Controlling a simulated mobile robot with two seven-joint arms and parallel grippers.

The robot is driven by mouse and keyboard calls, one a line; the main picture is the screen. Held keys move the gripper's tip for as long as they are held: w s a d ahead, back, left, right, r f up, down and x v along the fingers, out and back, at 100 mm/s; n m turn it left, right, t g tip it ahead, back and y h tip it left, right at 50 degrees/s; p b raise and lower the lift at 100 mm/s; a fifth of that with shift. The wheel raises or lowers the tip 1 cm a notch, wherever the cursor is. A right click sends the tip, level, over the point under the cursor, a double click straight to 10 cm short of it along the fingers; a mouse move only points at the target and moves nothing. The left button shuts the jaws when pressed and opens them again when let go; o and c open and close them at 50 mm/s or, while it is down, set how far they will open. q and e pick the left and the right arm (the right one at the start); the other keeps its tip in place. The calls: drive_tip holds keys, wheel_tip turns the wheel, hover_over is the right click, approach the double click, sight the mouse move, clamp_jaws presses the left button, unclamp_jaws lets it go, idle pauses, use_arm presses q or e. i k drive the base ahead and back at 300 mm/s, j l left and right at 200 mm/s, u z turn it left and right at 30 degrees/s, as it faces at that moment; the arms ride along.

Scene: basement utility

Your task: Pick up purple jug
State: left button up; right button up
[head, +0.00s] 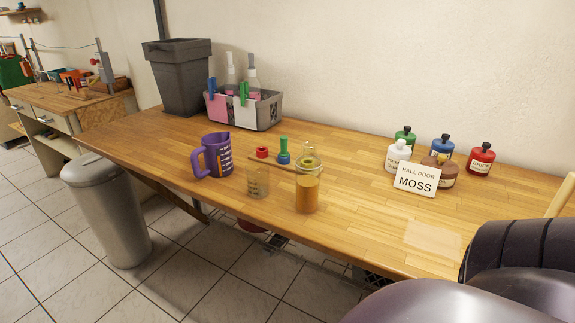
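The purple jug (217,157) stands upright on the wooden table, near its front edge and left of the middle. Its handle points left, and dark markings with an orange area show on its side. No gripper shows in the head view, and nothing touches the jug.
A clear beaker (258,182) and a jar of amber liquid (307,190) stand right of the jug on the table (350,228). Behind are a grey basket (265,111) and a dark planter (181,80). A metal bin (107,210) stands left.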

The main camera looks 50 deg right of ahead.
sight(217, 149)
drive_tip(key=z, duration=1.3)
drive_tip(key=j+z, duration=0.1)
drive_tip(key=z, duration=0.25)
drive_tip(key=i+j+z, duration=0.1)
drive_tip(key=z, duration=0.25)
drive_tip(key=j+z, duration=0.4)
drive_tip(key=j, duration=0.5)
drive_tip(key=j+z, duration=0.2)
drive_tip(key=j, duration=0.65)
